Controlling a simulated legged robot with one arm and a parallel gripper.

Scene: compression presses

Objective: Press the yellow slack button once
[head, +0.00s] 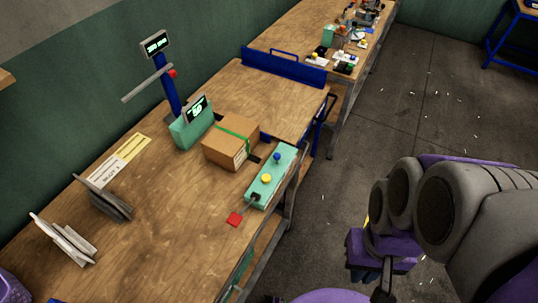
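The yellow button (266,178) sits on a green control box (262,193) near the front edge of the wooden bench. A blue knob (277,156) stands behind it on the same box, and a dark part (255,197) is at its near end. My arm is at the right of the picture, over the floor and apart from the box. My gripper (383,280) points down near the bottom edge; its fingertips are not clear enough to tell open from shut.
A cardboard box (231,142) with a green strap stands beside the control box. Behind it are a green display unit (192,122) and a blue post (166,87) with a screen. Grey racks (104,197) stand at left. A second bench (300,35) is behind.

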